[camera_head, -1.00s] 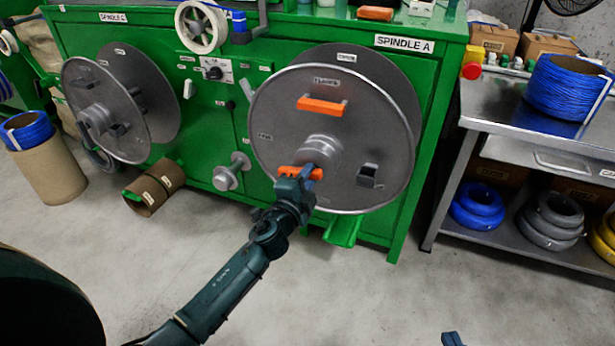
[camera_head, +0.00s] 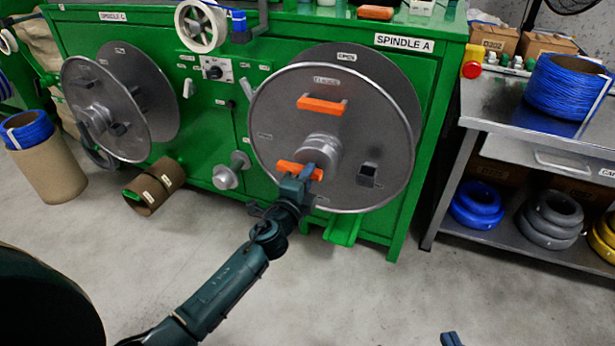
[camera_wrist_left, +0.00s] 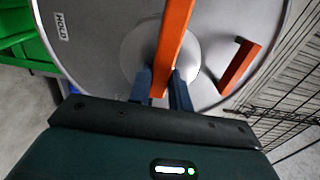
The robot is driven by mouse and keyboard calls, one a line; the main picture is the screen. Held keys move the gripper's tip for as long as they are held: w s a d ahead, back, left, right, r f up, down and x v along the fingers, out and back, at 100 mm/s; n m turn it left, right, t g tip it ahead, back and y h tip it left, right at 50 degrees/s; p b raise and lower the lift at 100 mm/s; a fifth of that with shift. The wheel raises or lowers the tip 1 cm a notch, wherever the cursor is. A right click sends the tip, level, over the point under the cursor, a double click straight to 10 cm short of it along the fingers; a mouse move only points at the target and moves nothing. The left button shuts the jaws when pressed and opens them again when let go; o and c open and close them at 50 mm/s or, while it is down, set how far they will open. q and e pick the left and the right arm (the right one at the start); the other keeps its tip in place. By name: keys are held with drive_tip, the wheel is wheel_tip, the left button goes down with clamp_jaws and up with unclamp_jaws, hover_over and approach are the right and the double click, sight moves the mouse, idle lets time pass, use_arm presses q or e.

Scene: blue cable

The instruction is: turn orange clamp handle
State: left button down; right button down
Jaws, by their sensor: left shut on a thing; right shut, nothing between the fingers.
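The spindle A reel (camera_head: 400,130) is a grey disc on the green machine. An orange clamp handle (camera_head: 290,168) lies on its face, low and left of the hub (camera_head: 320,150). My left gripper (camera_head: 302,178) is shut on this handle from the front. In the left wrist view, the orange handle (camera_wrist_left: 174,35) runs down between the two fingers (camera_wrist_left: 161,88). A second orange handle (camera_head: 321,105) sits above the hub and also shows in the wrist view (camera_wrist_left: 238,68). Only a tip of my right gripper (camera_head: 451,339) shows at the bottom edge, shut and empty.
The spindle C reel (camera_head: 80,85) stands to the left. A metal table (camera_head: 490,110) with a blue cable coil (camera_head: 568,88) is on the right. A green foot (camera_head: 343,230) juts out below the spindle A reel. The floor in front is clear.

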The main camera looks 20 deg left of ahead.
use_arm(q)
drive_tip(key=c, duration=1.3)
unclamp_jaws()
drive_tip(key=s, duration=1.3)
drive_tip(key=shift+a, duration=0.2)
drive_tip(key=shift+r, duration=0.1)
